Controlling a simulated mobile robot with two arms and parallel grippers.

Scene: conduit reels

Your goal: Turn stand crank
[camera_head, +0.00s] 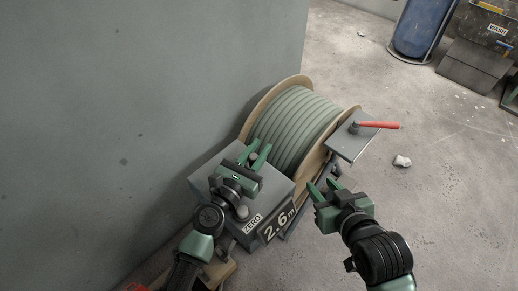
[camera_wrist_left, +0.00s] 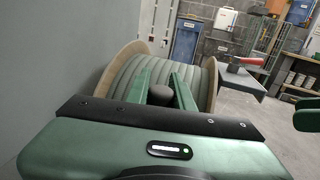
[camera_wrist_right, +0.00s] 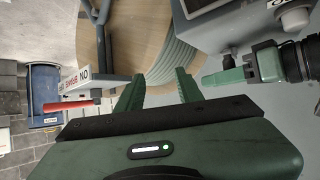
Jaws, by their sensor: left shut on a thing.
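A reel of grey-green conduit (camera_head: 291,128) with wooden flanges stands against the wall, and it also shows in the left wrist view (camera_wrist_left: 135,80). My left gripper (camera_head: 260,153) is above the grey box in front of the reel. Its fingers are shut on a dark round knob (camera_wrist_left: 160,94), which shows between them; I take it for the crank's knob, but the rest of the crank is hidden. My right gripper (camera_head: 322,187) is open and empty, low beside the reel's right flange; its parted fingers show in the right wrist view (camera_wrist_right: 160,92).
The grey box (camera_head: 210,170) carries a ZERO label and a display (camera_head: 279,226) reading 2.6 m. A grey plate (camera_head: 347,146) with a red-handled lever (camera_head: 379,125) stands right of the reel. A blue bin (camera_head: 424,25) is at the back. The floor at right is mostly clear.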

